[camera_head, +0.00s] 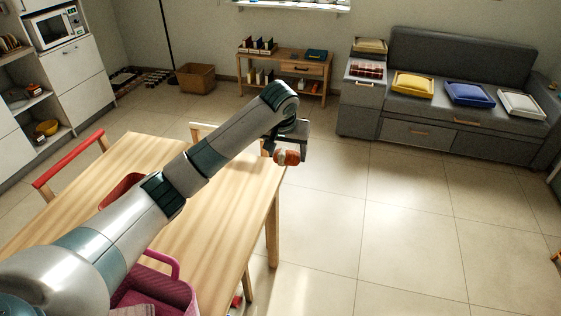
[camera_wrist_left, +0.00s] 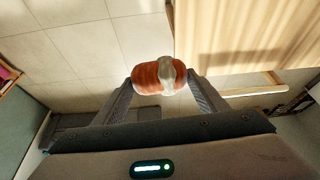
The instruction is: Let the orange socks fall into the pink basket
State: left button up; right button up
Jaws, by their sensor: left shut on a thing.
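The orange socks (camera_head: 289,158) are a small orange roll with a pale grey band. My left gripper (camera_head: 279,153) is shut on them, past the right edge of the wooden table. In the left wrist view the socks (camera_wrist_left: 153,76) sit between the two fingertips of the gripper (camera_wrist_left: 160,84). The pink basket (camera_head: 160,286) is at the bottom of the head view, on the near part of the table, partly hidden by my left arm. The held socks are well away from it, farther up and right. My right gripper is not in view.
The wooden table (camera_head: 222,225) has a red container (camera_head: 119,190) partly behind my arm. Chairs stand at the table's far side, one with a red back (camera_head: 68,159). Open tiled floor lies right of the table, with a grey sofa (camera_head: 460,90) beyond.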

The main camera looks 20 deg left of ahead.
pick_arm(q)
jog(key=s+d+r, duration=0.1)
jog(key=s+r, duration=0.2)
jog(key=s, duration=0.7)
jog(key=s+d+r+m, duration=0.1)
jog(key=s+r, duration=0.2)
jog(key=s, duration=0.7)
jog(key=shift+s+d+r+h, duration=0.15)
jog(key=shift+d+r+h, duration=0.05)
jog(key=shift+d+h, duration=0.15)
